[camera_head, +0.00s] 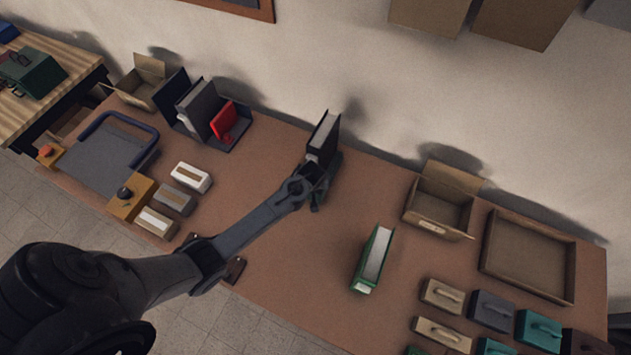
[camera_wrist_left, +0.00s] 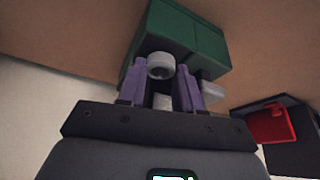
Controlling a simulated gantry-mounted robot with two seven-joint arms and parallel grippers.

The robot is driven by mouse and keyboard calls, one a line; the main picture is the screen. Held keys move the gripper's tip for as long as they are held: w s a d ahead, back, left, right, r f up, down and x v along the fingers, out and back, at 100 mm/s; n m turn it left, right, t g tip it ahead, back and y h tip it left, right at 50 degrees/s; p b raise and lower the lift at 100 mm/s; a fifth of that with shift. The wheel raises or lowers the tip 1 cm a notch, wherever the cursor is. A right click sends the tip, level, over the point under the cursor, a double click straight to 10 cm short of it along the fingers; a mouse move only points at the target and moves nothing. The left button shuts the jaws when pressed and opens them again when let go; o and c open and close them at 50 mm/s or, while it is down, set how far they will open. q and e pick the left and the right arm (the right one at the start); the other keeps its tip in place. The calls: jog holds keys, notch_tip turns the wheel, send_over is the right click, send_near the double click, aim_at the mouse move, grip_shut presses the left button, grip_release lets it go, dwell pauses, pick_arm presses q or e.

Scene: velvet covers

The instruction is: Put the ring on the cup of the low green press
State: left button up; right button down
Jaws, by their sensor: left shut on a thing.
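My left gripper (camera_head: 318,185) reaches over the middle of the table, close beside an upright dark file-like block (camera_head: 323,138). In the left wrist view, its purple fingers (camera_wrist_left: 161,85) are closed around a pale round piece (camera_wrist_left: 160,65), ring-like at its end. A dark green block (camera_wrist_left: 180,32) lies just beyond the fingertips; I cannot tell whether the piece touches it. A low green block with a pale top (camera_head: 375,258) lies on the table to the right. A cup cannot be made out. My right gripper is not in view.
A dark holder (camera_head: 235,140) with a red piece (camera_head: 223,120) stands left of the gripper. Several handled blocks (camera_head: 491,309) fill the front right. The table's centre front is clear.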

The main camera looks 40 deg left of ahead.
pick_arm(q)
jog(key=shift+f, duration=0.4)
jog(key=o, duration=0.8)
jog(key=shift+r, duration=0.1)
jog(key=shift+r, duration=0.25)
jog(key=v, duration=1.1)
jog(key=s+d+r+m+h, duration=0.1)
jog(key=s+d+r+m, duration=0.1)
jog(key=s, duration=0.5)
jog(key=s+d+r+m, duration=0.3)
jog(key=s+d, duration=0.1)
jog(key=s, duration=0.4)
jog(key=s+d+r+m+h, duration=0.1)
jog(key=s+d+r+m, duration=0.2)
jog(key=s, duration=0.4)
jog(key=shift+s+d+r+h+p, duration=0.2)
jog(key=shift+s+d+h+p, duration=0.1)
jog(key=shift+d+p, duration=0.2)
